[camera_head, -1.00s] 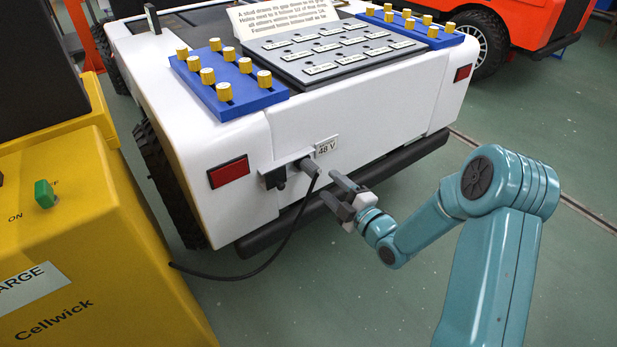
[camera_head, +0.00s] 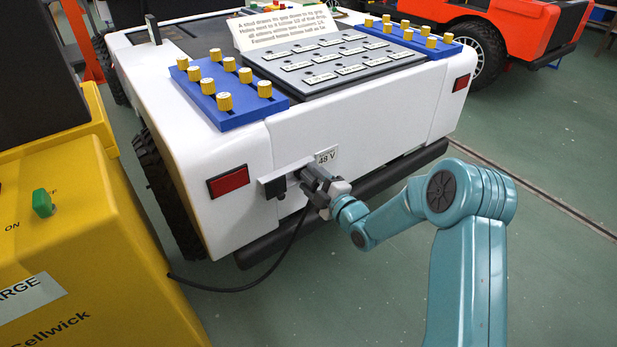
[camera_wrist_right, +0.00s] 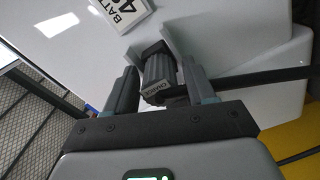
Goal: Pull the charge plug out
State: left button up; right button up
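The charge plug (camera_wrist_right: 158,78) is a dark grey block with a small label. It sits at the socket in the white cart's (camera_head: 370,112) rear face, under a "48 V" label (camera_head: 326,157). Its black cable (camera_head: 283,245) hangs down and runs to the yellow charger (camera_head: 95,250). My right gripper (camera_head: 312,180) is at the plug and hides most of it in the head view. In the right wrist view, its two fingers (camera_wrist_right: 160,84) stand on either side of the plug, seemingly open with a narrow gap at the left finger. My left gripper is not in view.
A dark flap or cover (camera_head: 273,187) sits just left of the socket. The black bumper (camera_head: 385,176) runs below it. Blue racks with yellow knobs (camera_head: 225,90) lie on top of the cart. Green floor (camera_head: 550,260) is open to the right.

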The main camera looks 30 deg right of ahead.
aim_at(316, 184)
grip_shut()
jog(key=shift+s, duration=0.1)
jog(key=shift+s+d+b, duration=0.15)
jog(key=shift+s+b, duration=0.25)
jog(key=shift+s, duration=0.35)
jog(key=shift+s+d+b, duration=0.1)
jog(key=shift+s+b, duration=0.55)
jog(key=shift+s, duration=1.5)
